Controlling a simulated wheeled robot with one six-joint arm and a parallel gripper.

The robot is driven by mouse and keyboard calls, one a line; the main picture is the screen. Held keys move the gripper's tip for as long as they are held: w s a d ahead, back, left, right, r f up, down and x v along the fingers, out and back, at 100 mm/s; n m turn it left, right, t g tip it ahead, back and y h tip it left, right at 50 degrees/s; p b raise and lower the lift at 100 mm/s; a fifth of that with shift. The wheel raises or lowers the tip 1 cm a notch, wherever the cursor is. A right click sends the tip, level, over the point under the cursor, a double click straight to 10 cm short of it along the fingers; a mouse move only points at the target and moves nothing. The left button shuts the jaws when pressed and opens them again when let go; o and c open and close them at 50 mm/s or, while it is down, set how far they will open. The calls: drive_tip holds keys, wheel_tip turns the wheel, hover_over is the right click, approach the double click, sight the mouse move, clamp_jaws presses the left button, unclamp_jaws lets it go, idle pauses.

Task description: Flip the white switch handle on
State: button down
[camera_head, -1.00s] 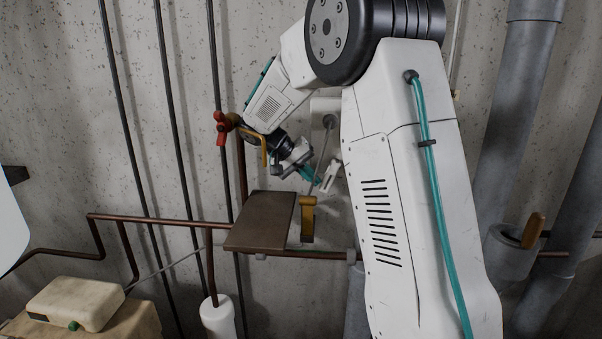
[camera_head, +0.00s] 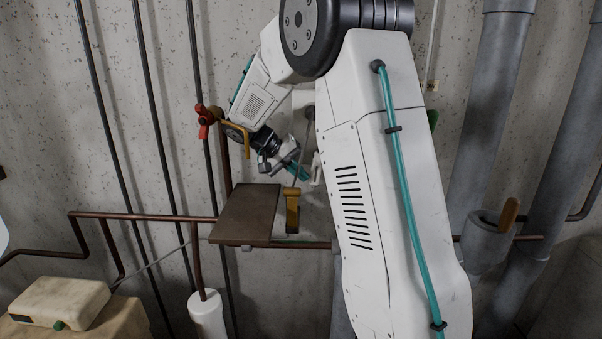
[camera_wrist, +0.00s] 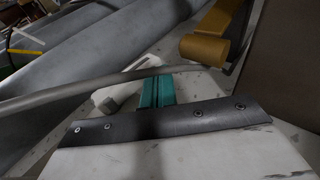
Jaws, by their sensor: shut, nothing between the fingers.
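The white switch handle (camera_head: 315,168) shows as a small pale piece beside my arm in the head view, partly hidden by it. In the wrist view the white handle (camera_wrist: 112,80) lies just left of my fingertips. My gripper (camera_head: 298,171) has teal fingertips, which also show in the wrist view (camera_wrist: 156,91). They are shut with nothing between them. They are close to the handle; I cannot tell whether they touch it. A grey rod (camera_wrist: 90,85) crosses the wrist view by the handle and fingertips.
An ochre lever (camera_head: 292,210) stands beside a brown plate (camera_head: 247,213) below my gripper. A red valve handle (camera_head: 204,122) is to the left. Copper pipes (camera_head: 140,216) run along the wall. Thick grey pipes (camera_head: 497,100) stand at the right.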

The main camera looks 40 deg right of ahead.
sight(300, 161)
wheel_tip(300, 161, up, 4)
drive_tip(key=shift+f, duration=0.25)
drive_tip(key=s+a, duration=0.3)
drive_tip(key=s, duration=0.4)
drive_tip(key=s+a+r, duration=0.1)
drive_tip(key=s+a, duration=0.1)
drive_tip(key=s, duration=0.6)
drive_tip(key=shift+a+r, duration=0.25)
drive_tip(key=shift+a, duration=0.15)
